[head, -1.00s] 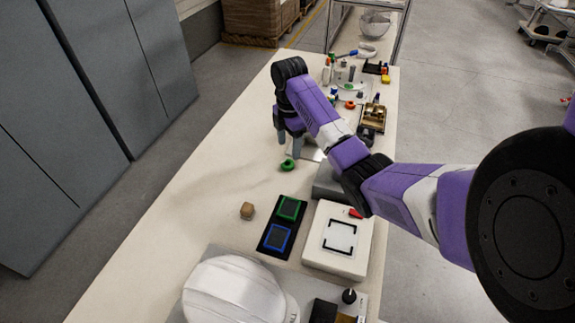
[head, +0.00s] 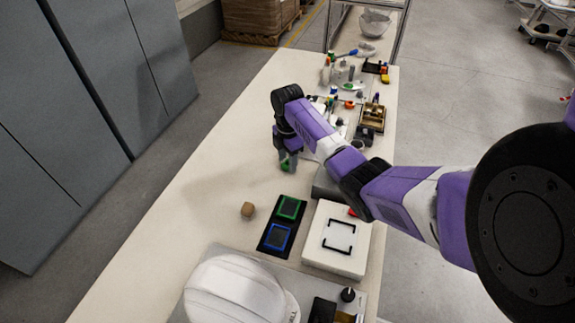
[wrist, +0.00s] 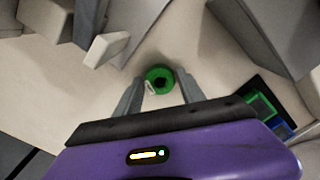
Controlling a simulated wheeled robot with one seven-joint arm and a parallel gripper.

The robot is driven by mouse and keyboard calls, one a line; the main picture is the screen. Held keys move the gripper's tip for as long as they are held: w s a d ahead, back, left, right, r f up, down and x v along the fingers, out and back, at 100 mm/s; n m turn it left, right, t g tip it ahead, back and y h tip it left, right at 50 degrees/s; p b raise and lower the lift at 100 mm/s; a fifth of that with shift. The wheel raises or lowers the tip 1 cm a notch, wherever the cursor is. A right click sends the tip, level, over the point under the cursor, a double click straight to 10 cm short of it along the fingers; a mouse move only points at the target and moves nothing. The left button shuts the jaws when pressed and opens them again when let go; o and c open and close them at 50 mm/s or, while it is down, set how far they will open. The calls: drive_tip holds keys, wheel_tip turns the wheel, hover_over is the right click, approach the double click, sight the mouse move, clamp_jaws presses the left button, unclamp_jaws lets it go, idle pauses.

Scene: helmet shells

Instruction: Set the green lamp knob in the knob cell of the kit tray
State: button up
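In the head view my gripper (head: 287,166) points down at the bench, and the knob is mostly hidden behind the fingers, with a bit of green showing.
A white helmet shell (head: 235,291) is at the front. A brass-coloured box (head: 373,117) and small parts crowd the far end. The bench's left side is clear.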

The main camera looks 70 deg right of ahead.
clamp_jaws()
drive_tip(key=shift+r, duration=0.1)
